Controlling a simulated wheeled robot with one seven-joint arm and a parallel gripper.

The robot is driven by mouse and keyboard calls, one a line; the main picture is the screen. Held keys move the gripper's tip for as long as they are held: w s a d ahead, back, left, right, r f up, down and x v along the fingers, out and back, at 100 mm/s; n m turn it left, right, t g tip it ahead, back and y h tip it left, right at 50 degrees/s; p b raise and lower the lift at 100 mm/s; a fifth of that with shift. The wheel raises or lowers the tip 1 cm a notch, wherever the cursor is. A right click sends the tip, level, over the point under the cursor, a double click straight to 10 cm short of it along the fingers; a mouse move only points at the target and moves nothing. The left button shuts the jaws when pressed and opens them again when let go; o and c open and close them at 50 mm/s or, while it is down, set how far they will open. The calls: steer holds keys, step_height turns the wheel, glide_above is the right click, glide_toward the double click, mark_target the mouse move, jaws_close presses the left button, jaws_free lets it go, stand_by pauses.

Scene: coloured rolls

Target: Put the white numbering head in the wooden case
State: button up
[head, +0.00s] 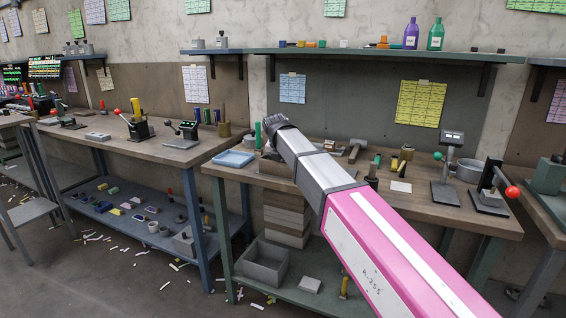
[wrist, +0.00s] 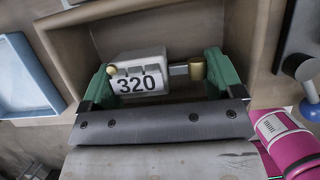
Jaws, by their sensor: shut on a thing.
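The white numbering head (wrist: 138,77) shows the digits 320 and has brass ends. My gripper (wrist: 158,78), with green fingers, is shut on it across its length in the wrist view. The wooden case (wrist: 57,50) is brown and open, and its walls surround the view of the head and fingers. I cannot tell whether the head touches the case floor. In the head view, my arm hides the gripper and the numbering head, and a part of the brown case (head: 273,168) shows beside the arm on the middle bench.
A light blue tray (wrist: 25,75) lies left of the case; it also shows in the head view (head: 233,158). A lever with a blue ball (wrist: 309,109) stands close on the right. The middle bench (head: 410,210) carries several tools and a press with a red ball (head: 512,192).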

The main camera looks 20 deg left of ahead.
steer(key=o, duration=0.8)
steer(key=shift+f, duration=0.1)
steer(key=v, duration=1.2)
steer(key=shift+r, duration=0.25)
